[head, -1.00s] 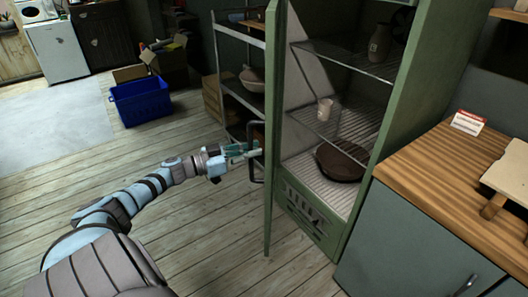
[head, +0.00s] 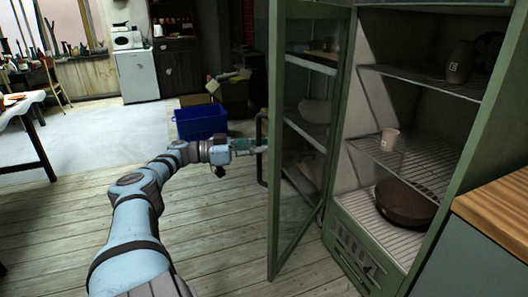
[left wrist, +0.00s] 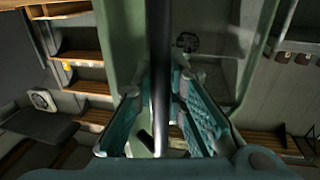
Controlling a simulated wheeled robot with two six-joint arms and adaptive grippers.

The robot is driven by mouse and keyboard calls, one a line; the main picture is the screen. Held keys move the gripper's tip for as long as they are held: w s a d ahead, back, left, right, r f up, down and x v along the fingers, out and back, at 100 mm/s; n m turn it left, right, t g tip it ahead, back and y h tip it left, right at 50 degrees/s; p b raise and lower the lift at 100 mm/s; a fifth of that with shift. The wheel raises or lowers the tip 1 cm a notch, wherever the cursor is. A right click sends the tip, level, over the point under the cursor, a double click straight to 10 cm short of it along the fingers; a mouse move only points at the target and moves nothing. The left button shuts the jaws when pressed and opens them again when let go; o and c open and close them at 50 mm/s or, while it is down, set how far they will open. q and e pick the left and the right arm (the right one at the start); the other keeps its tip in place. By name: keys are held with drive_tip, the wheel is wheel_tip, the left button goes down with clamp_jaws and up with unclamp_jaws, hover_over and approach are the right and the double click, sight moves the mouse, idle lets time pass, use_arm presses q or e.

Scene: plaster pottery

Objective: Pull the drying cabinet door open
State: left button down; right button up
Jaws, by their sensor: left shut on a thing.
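The green drying cabinet (head: 350,215) stands at the right in the head view, with its glass-paned door (head: 274,190) swung well open towards the left. A dark upright handle (head: 262,172) is on the door's outer side. My left gripper (head: 262,147) is at this handle, shut on it. In the left wrist view the handle (left wrist: 160,75) runs between the two teal finger pads of the gripper (left wrist: 163,105). My right gripper is not in view.
Wire shelves inside the cabinet hold a jug (head: 459,62), a small cup (head: 390,139) and a brown bowl (head: 405,202). A blue crate (head: 201,122) stands on the floor behind my left arm. A wooden counter (head: 495,213) is at the right.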

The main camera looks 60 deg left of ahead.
use_arm(q)
drive_tip(key=c, duration=1.6)
unclamp_jaws()
drive_tip(key=shift+f, duration=0.1)
drive_tip(key=v, duration=0.7)
drive_tip(key=shift+s+a, duration=0.15)
drive_tip(key=shift+s, duration=0.1)
